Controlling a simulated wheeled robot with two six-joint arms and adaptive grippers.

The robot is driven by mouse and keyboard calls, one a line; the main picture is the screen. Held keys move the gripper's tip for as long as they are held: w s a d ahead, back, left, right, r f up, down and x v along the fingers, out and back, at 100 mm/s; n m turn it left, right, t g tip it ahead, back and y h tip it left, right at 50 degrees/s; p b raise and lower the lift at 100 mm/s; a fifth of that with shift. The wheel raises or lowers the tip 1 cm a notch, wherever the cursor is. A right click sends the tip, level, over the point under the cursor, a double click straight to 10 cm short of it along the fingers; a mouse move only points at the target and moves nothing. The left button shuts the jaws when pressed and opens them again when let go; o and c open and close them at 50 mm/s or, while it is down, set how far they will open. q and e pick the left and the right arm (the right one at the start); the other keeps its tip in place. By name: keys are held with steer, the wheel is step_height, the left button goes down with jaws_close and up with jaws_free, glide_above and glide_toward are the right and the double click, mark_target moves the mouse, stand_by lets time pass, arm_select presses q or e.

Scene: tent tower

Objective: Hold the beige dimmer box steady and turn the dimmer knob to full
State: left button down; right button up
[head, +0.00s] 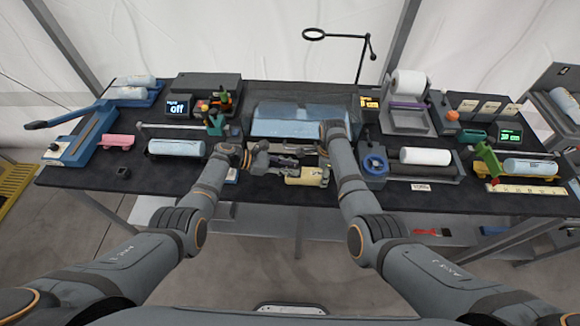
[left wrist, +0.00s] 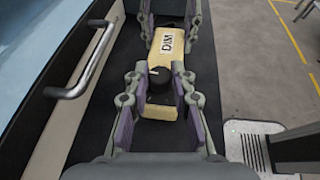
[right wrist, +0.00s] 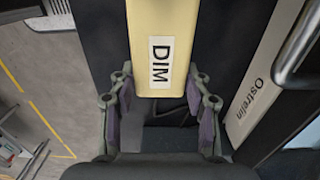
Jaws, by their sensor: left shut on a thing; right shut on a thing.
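The beige dimmer box (head: 308,177) lies near the table's front edge, between my grippers. Its "DIM" label shows in the left wrist view (left wrist: 172,46) and in the right wrist view (right wrist: 160,60). The black dimmer knob (left wrist: 161,84) is on the box's end nearer my left gripper. My left gripper (head: 284,161) has its fingers on both sides of the knob and is shut on it. My right gripper (head: 322,164) is shut on the box's other end, with one finger along each side. The knob's setting cannot be read.
A tray with a pale blue sheet (head: 300,122) lies behind the box, with a metal handle (left wrist: 88,68) beside it. A blue roll (head: 177,147) lies to the left and a white roll (head: 425,156) to the right. The table's front edge is close to the box.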

arm_select(q)
steer(key=c, duration=1.1)
jaws_free()
steer(key=v, duration=1.2)
